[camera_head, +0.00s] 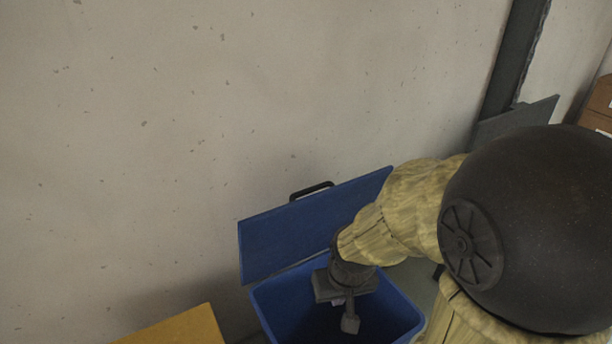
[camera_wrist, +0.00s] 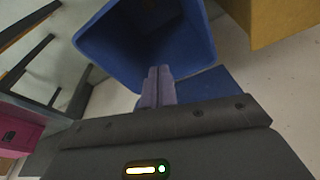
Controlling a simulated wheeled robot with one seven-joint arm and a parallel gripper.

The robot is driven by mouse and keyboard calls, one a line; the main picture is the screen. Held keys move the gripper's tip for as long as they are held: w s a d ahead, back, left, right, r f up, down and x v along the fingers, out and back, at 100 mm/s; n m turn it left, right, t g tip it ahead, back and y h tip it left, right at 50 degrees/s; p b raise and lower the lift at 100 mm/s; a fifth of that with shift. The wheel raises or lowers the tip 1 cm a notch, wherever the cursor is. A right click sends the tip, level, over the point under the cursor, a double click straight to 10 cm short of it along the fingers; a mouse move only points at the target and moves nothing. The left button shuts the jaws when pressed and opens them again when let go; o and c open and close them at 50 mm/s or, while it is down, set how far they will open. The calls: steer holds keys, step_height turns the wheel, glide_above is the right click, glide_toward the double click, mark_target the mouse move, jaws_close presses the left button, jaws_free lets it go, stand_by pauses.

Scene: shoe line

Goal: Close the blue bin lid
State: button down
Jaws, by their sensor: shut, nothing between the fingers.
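The blue bin (camera_head: 281,299) stands at the bottom of the head view with its mouth uncovered. Its blue lid (camera_head: 290,230) is raised behind the opening, leaning back near the wall, with a black handle (camera_head: 311,190) on its top edge. My gripper (camera_head: 350,324) is shut and empty, over the bin's mouth in the head view. In the wrist view the blue bin (camera_wrist: 135,45) opens beyond my shut fingers (camera_wrist: 158,76), and a blue panel, probably the lid (camera_wrist: 205,86), shows partly behind my gripper. I cannot tell whether the fingers touch anything.
A yellow box or bin (camera_head: 178,329) stands left of the blue bin, also in the wrist view (camera_wrist: 272,18). A dark grey raised panel (camera_head: 516,121) and cardboard boxes (camera_head: 597,106) are at the right. A pale wall (camera_head: 200,110) rises behind the lid.

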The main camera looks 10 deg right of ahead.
steer(key=w+r+p, duration=0.3)
steer(key=r+p, duration=0.6)
steer(key=w+r+p, duration=0.2)
steer(key=r+p, duration=0.6)
steer(key=r, duration=0.2)
steer(key=w+r+n+y, duration=0.1)
steer(key=w+n, duration=0.2)
steer(key=w, duration=2.1)
steer(key=shift+w+a+r+n+p, duration=0.2)
steer(key=shift+w+a+n+p, duration=0.15)
steer(key=shift+w+a+n, duration=0.1)
step_height(320, 180, down, 12)
steer(key=s+p, duration=0.1)
steer(key=p, duration=0.2)
steer(key=shift+d+r, duration=0.2)
